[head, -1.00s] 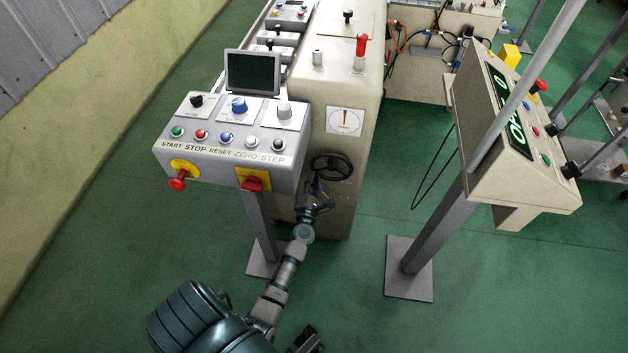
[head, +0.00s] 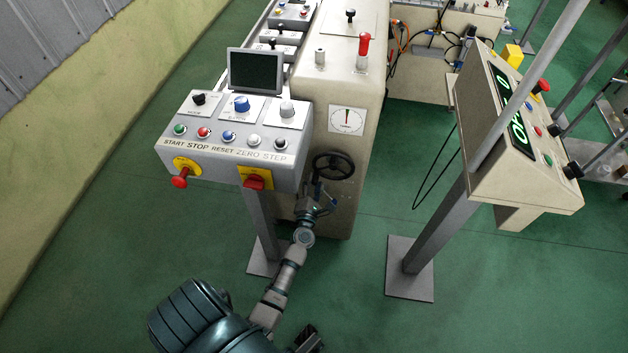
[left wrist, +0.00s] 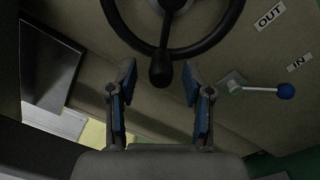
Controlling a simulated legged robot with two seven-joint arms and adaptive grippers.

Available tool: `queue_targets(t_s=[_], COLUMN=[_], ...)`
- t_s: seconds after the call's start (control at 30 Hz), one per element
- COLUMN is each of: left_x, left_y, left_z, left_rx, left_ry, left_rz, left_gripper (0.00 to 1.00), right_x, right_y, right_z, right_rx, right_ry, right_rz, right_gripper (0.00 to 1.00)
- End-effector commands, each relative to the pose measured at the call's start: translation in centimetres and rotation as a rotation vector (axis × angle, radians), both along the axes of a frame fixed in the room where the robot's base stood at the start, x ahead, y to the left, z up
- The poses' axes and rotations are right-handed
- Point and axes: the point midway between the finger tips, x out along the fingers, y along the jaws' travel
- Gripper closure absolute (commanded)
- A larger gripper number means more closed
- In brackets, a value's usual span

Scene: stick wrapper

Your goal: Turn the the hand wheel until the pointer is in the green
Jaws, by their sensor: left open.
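The black hand wheel (head: 347,160) is on the front of the beige machine, below a white round gauge (head: 346,120). The gauge has a green mark near the top; its pointer is too small to read surely. My left gripper (head: 318,190) is just below the wheel. In the left wrist view, the wheel rim (left wrist: 215,38) is above my open left fingers (left wrist: 159,80), and the wheel's dark handle knob (left wrist: 161,70) sits between the fingertips with gaps on both sides. A dark part at the bottom edge (head: 308,339) may be my right gripper; its jaws are unclear.
A grey control panel (head: 235,150) with several buttons and two red knobs overhangs left of the wheel. A lever with a blue ball (left wrist: 284,91) is right of my fingers. A second console (head: 525,150) stands on a post at right, with open green floor between.

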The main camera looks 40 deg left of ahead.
Motion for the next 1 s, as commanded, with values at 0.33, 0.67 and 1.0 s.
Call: queue_targets(t_s=[0.33,0.67,1.0], left_x=[-6.5,-8.8,-8.8], left_y=[-4.0,-5.5,-5.5], left_z=[-0.5,-0.6,-0.6], left_rx=[0.001,0.0,0.0], left_ry=[0.004,0.002,0.002], left_rz=[0.001,0.003,0.003], left_gripper=[0.49,0.49,0.49], right_x=[0.1,0.1,0.1], right_y=[0.0,0.0,0.0], right_z=[0.0,0.0,0.0], right_rx=[0.0,0.0,0.0], right_ry=[-0.001,-0.001,-0.001], right_rz=[0.0,0.0,0.0], right_gripper=[0.6,0.6,0.6])
